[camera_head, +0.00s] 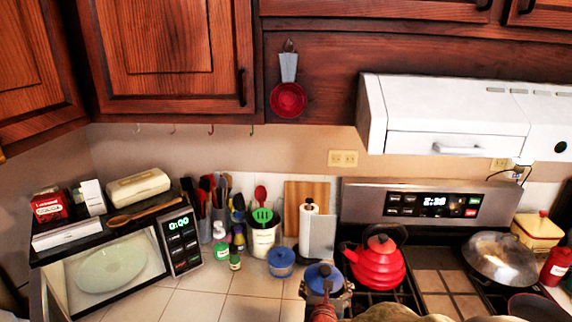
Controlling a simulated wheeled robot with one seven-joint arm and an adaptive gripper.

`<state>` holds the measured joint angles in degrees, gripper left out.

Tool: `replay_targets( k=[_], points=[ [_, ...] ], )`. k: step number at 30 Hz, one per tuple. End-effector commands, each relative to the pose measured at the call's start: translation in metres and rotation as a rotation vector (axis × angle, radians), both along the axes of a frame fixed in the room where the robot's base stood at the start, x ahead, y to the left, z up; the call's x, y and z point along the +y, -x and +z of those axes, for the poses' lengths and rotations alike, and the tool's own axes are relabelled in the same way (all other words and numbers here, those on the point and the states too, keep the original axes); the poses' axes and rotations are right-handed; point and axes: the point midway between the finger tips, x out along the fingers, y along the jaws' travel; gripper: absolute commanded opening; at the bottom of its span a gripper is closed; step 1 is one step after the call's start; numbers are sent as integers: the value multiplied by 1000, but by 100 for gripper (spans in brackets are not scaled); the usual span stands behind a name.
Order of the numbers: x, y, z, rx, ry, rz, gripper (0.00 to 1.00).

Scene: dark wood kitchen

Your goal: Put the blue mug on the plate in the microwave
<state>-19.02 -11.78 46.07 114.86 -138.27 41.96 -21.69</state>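The microwave (149,297) stands at the left end of the counter, its front facing me at an angle. A pale green oval-looking plate (112,265) shows inside its bright cavity, with nothing visible on it. A second blue-topped item (318,272) with metallic sides is at the bottom middle, partly cut off. My gripper is not recognisable in this view.
A utensil crock (263,240) and small bottles (221,251) stand right of the microwave. A red kettle (378,265) and a metal pan lid (499,258) are on the stove. Boxes and a wooden spoon (138,214) lie on the microwave. Some counter tiles (196,294) are bare.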

Motion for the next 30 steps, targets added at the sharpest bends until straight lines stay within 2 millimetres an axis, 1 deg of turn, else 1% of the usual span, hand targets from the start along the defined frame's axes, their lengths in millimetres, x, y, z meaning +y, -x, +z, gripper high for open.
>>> replay_targets(
  k=[1, 3, 6, 9, 13, 30],
  points=[
    [-20, -3, 2, -3, 0, -35, 22],
    [-40, -4, 2, -3, 0, -69, 22],
    [-60, -5, 2, -2, 0, -103, 22],
    [-72, -6, 2, -2, -1, -123, 22],
    [-77, -6, 2, -3, -1, -130, 22],
    [-76, -5, 2, -2, 1, -130, 22]
  ],
)
